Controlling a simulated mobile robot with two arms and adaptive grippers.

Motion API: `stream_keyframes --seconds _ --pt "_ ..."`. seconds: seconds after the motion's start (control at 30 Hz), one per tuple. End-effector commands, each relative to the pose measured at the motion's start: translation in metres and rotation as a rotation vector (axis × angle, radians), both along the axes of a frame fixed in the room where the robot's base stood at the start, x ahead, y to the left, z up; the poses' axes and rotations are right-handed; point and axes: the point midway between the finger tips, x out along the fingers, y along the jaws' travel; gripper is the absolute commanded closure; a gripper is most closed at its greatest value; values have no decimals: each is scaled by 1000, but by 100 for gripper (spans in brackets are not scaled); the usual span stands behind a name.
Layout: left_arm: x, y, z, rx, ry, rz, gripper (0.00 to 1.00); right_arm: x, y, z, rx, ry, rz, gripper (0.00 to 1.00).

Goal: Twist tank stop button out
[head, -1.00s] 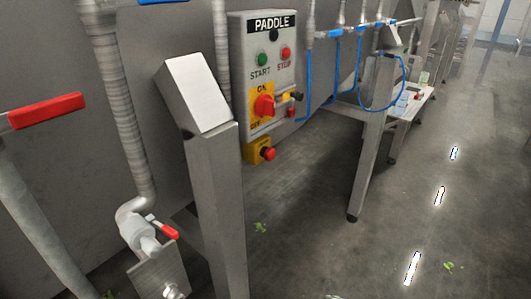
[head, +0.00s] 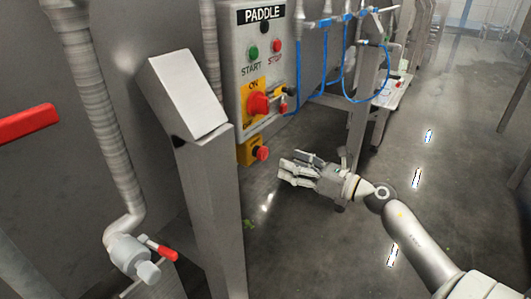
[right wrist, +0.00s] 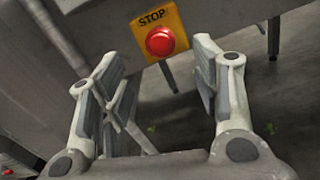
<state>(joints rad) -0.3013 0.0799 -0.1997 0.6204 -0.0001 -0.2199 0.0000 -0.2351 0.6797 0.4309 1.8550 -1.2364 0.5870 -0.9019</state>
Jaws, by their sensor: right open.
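The tank stop button (head: 262,153) is a red mushroom knob on a small yellow box (head: 246,149) below the PADDLE panel. In the right wrist view the red button (right wrist: 160,41) sits on a yellow plate marked STOP (right wrist: 153,18), beyond the fingers and near the middle. My right gripper (head: 284,172) is just right of and below the button in the head view, apart from it. Its jaws (right wrist: 160,85) are open and empty, with the button seen past the gap between them. My left gripper is not in view.
The grey PADDLE panel (head: 236,52) above carries a green start button (head: 253,52), a red stop button (head: 277,46) and a red rotary switch (head: 258,103). A steel post with a sloped top (head: 186,95) stands left. Blue hoses (head: 325,75) hang behind. Floor at right is clear.

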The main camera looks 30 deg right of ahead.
Motion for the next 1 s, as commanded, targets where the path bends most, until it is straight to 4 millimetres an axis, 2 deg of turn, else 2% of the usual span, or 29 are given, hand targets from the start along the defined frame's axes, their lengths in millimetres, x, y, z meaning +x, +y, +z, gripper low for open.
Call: stream_keyframes --seconds 0.3,0.5,0.7,1.0 --pt "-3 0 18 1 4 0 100 45 18 4 5 -1 -1 43" --pt "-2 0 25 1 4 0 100 67 27 3 6 -1 -2 43" --pt "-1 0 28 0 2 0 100 80 33 1 4 1 -1 43" --pt "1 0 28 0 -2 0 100 82 34 0 4 2 -1 43"
